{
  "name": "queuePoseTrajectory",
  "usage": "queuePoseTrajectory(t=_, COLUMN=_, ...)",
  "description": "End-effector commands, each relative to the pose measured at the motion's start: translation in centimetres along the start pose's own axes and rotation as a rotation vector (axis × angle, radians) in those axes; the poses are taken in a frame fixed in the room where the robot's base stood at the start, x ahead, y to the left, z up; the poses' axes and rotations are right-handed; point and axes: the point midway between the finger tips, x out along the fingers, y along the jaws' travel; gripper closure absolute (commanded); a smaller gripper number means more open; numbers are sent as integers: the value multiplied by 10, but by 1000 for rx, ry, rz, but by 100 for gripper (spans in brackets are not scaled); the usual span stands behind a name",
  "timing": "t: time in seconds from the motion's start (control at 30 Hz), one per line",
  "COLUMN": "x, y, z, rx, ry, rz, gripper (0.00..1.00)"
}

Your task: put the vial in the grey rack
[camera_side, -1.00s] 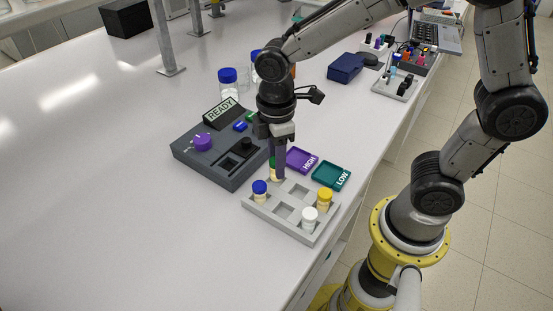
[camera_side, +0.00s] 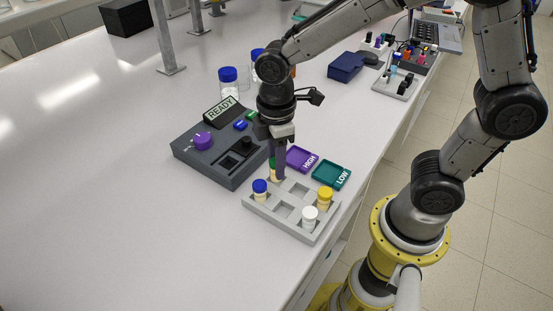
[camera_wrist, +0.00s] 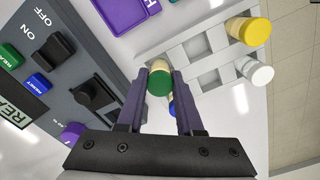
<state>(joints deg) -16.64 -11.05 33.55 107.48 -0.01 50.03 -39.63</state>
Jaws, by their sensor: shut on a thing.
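My gripper (camera_side: 277,168) is shut on a green-capped vial (camera_wrist: 159,83), with one purple-grey finger on each side of it. In the side view the vial (camera_side: 272,172) is upright and partly hidden by a finger. It is at the back left corner of the grey rack (camera_side: 272,220); I cannot tell whether its base is inside a slot. The rack also shows in the wrist view (camera_wrist: 190,49). It holds a blue-capped vial (camera_side: 260,190), a yellow-capped vial (camera_side: 325,197) and a white-capped vial (camera_side: 310,216). Other slots are empty.
A dark device with a READY display (camera_side: 221,109) and a purple knob (camera_side: 202,140) stands left of my gripper. A purple HIGH tray (camera_side: 301,159) and a green LOW tray (camera_side: 331,175) lie behind the rack. The bench at the front left is clear.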

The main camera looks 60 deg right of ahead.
Motion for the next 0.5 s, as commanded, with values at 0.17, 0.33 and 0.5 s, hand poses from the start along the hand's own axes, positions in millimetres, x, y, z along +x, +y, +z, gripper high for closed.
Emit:
queuePoseTrajectory(t=0.17, x=3, y=0, z=0, rx=0, ry=-1, rz=-1, gripper=100)
queuePoseTrajectory(t=0.33, x=5, y=0, z=0, rx=0, ry=-1, rz=-1, gripper=100)
queuePoseTrajectory(t=0.5, x=7, y=0, z=0, rx=0, ry=0, rz=0, gripper=100)
